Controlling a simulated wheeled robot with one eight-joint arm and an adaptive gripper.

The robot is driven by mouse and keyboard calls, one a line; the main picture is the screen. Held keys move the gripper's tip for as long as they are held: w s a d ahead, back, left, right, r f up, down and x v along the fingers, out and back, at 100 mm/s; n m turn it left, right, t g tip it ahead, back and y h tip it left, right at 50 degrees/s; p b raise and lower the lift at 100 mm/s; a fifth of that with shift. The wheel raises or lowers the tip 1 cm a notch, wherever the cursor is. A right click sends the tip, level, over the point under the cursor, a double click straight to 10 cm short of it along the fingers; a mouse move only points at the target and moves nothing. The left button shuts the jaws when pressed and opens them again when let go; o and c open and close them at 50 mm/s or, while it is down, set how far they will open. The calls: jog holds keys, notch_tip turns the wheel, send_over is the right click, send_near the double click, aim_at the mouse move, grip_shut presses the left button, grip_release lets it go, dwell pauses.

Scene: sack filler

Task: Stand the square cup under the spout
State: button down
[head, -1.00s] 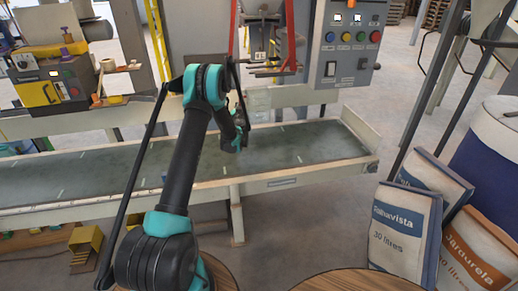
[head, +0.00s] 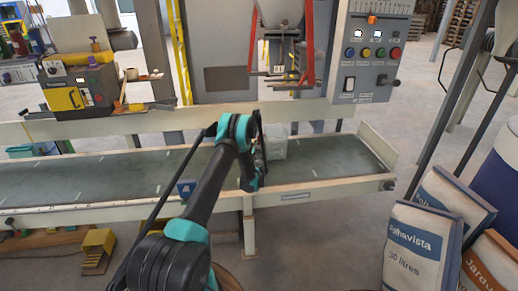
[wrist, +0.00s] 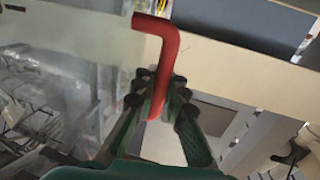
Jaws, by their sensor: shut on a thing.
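The square cup (head: 275,143) looks like a pale, see-through box over the conveyor belt, partly hidden behind my arm. I cannot tell whether its base touches the belt. In the wrist view its cloudy clear wall (wrist: 60,50) fills the left side. A bent red handle (wrist: 160,55) stands between my fingers. My gripper (wrist: 160,95) is shut on this handle. In the head view my gripper (head: 252,178) hangs over the belt, just left of the cup. The spout (head: 280,55) is under a grey hopper, above and behind the cup, between red bars.
The conveyor (head: 100,178) has raised rails and is largely clear. A control panel (head: 372,50) stands right of the spout. A yellow-fronted machine (head: 75,90) is at left, and sacks (head: 415,245) stand at right.

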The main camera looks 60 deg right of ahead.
notch_tip(320, 180, down, 4)
jog(key=shift+r, duration=0.2)
jog(key=c, duration=1.6)
grip_release()
jog(key=shift+o, duration=0.2)
jog(key=shift+a, duration=0.15)
